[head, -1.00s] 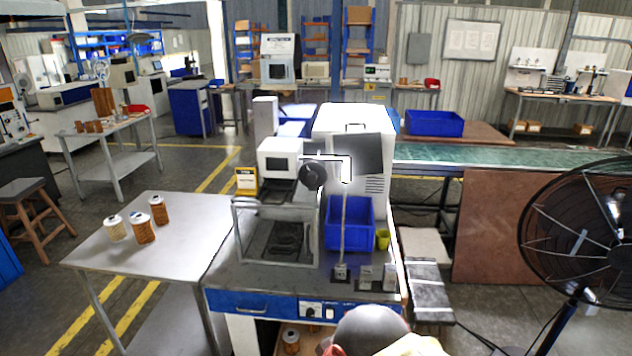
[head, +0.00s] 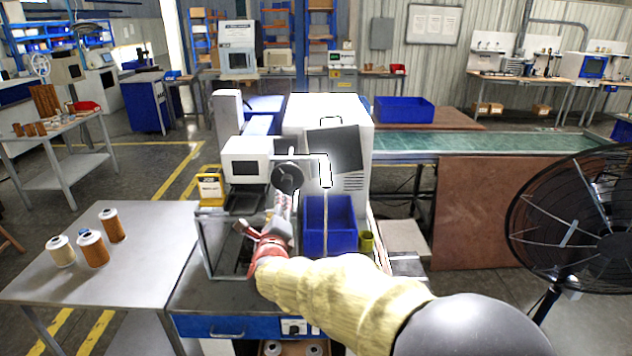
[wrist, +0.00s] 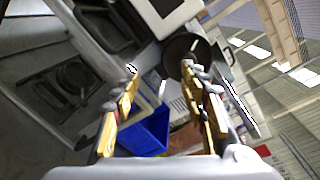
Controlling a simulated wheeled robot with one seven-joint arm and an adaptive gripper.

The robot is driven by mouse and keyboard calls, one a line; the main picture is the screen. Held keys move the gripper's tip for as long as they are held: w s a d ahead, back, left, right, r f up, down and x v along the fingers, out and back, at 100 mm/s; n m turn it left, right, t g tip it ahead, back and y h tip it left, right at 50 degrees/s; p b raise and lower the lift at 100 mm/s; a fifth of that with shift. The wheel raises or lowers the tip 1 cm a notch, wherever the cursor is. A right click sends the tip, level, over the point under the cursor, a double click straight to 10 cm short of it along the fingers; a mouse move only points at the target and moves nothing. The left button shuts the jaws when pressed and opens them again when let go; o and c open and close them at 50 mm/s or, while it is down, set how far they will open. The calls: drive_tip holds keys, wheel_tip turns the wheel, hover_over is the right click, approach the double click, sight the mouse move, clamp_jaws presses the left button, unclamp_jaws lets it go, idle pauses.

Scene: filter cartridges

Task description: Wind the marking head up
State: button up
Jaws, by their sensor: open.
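The marking head (head: 246,158) is a white box with a dark screen, above the machine's framed enclosure. It also shows at the top of the wrist view (wrist: 168,14). Its round black handwheel (head: 287,179) is on its right side. My gripper (head: 283,205) is just below the handwheel in the head view, and the arm reaches in from the lower right. In the wrist view my gripper (wrist: 160,72) has its yellow fingers spread with nothing between the tips. The dark handwheel (wrist: 184,50) lies just beyond the right fingertip; whether they touch I cannot tell.
A blue bin (head: 330,222) and a yellow cup (head: 366,243) stand right of the enclosure (head: 203,250). A white cabinet (head: 330,112) rises behind. Several cartridges (head: 92,248) stand on the left table (head: 150,225). A black fan (head: 575,205) stands at the right.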

sight(286, 184)
drive_tip(key=shift+w+d+r+m+t+h+b, duration=0.25)
drive_tip(key=shift+w+d+r+m, duration=0.35)
drive_tip(key=shift+w, duration=0.7)
drive_tip(key=shift+w+d+r+m+t+h+b, duration=0.15)
drive_tip(key=shift+w+d+r+m+h+b, duration=0.15)
drive_tip(key=shift+w+m, duration=0.75)
drive_tip(key=shift+w+d+r+m+t+h+b, duration=0.2)
drive_tip(key=shift+w+d+r+m, duration=0.25)
drive_tip(key=shift+w, duration=1.1)
drive_tip(key=shift+c, duration=1.3)
drive_tip(key=c, duration=0.8)
clamp_jaws()
